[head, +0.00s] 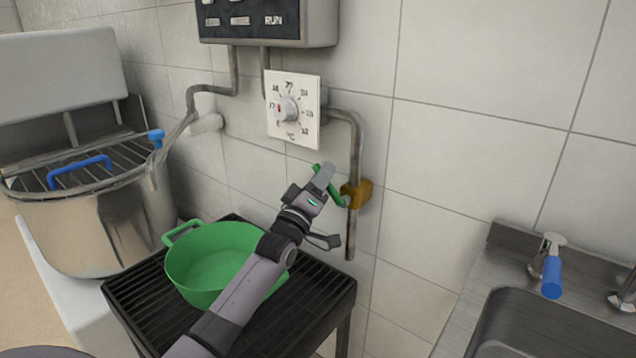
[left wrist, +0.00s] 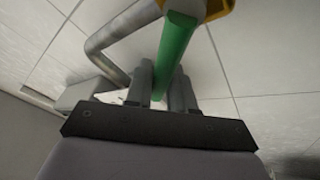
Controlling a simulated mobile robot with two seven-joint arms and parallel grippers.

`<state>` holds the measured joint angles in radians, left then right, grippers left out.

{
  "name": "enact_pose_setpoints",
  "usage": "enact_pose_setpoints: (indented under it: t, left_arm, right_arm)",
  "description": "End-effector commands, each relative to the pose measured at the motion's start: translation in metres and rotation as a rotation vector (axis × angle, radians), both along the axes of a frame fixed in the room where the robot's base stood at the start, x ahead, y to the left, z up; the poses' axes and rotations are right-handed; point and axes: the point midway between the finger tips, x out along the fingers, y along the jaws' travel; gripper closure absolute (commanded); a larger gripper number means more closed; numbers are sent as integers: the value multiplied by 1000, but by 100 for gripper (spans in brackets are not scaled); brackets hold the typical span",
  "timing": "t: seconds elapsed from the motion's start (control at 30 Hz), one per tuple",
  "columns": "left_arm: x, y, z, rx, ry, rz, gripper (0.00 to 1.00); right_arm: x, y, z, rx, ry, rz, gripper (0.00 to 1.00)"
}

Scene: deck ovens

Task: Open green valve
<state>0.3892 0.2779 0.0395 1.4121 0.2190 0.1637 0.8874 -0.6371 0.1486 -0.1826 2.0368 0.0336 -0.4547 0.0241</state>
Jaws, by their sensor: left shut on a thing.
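The green valve handle (head: 334,196) sticks out to the left from a brass valve body (head: 357,194) on a grey vertical pipe on the tiled wall. My left gripper (head: 324,176) is at the handle, with part of the handle hidden behind its fingers. In the left wrist view the green handle (left wrist: 175,55) runs between the two fingers of my left gripper (left wrist: 164,80), which is shut on it. The yellow-brown valve body (left wrist: 217,8) shows at the top edge there. My right gripper is not in view.
A thermostat dial plate (head: 293,110) is on the wall above the valve. A green pot (head: 213,262) stands on a black slatted stand below my left arm. A large steel pot (head: 100,225) is at left. A sink with a blue-handled tap (head: 551,276) is at right.

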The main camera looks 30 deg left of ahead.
Motion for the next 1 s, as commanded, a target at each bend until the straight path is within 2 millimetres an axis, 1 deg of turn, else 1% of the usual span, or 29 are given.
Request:
enact_pose_setpoints:
  t: [0.2, 0.5, 0.73, 1.0]
  left_arm:
    - [-1, -11, 10, 213, -16, -1, 100]
    - [-2, -27, 18, 459, -35, 0, 100]
    - [-2, -36, 20, 587, -45, -1, 100]
    - [-3, -41, 21, 656, -51, 0, 100]
  right_arm:
    - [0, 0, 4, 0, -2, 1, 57]
    - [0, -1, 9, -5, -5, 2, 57]
    - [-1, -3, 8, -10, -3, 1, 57]
    - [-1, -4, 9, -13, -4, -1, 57]
